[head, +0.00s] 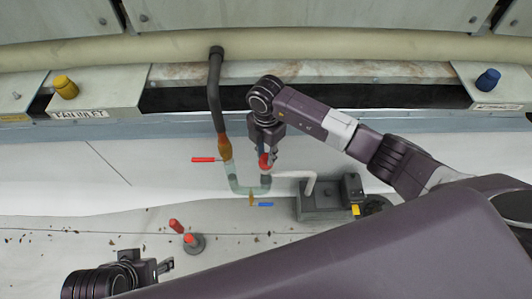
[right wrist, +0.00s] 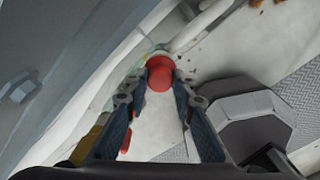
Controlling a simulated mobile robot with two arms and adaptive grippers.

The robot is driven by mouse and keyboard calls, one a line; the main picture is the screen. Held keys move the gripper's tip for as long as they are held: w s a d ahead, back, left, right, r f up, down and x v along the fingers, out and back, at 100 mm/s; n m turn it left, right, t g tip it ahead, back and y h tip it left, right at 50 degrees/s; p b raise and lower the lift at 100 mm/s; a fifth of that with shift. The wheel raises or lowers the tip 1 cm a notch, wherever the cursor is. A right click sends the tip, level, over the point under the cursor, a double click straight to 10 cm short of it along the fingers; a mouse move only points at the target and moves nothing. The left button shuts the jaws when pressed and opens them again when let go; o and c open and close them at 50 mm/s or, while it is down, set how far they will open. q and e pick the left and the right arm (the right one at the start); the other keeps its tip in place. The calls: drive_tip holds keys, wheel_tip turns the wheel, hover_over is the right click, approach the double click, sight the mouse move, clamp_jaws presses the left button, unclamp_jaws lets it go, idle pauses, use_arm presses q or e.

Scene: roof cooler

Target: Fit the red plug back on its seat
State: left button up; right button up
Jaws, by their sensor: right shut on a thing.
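The red plug (head: 264,162) is between the fingers of my right gripper (head: 267,153), which points down and is shut on it. In the right wrist view, the rounded red plug (right wrist: 160,75) shows between the fingertips (right wrist: 158,68). Right below the plug in the head view is a dark upright pipe end (head: 266,181) on the clear U-shaped pipe (head: 235,183), likely the seat. I cannot tell whether plug and pipe end touch. My left gripper (head: 154,266) is low at the left, away from the pipe; its opening is unclear.
A red lever (head: 203,159) and blue lever (head: 265,205) stick out beside the pipe. A dark grey box (head: 322,202) with a white pipe stands right of it. A red-topped grey piece (head: 194,243) stands on the floor. Yellow (head: 65,87) and blue (head: 488,79) knobs sit behind.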

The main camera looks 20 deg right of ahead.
drive_tip(key=shift+f, duration=0.2)
drive_tip(key=o, duration=1.5)
drive_tip(key=shift+o, duration=0.2)
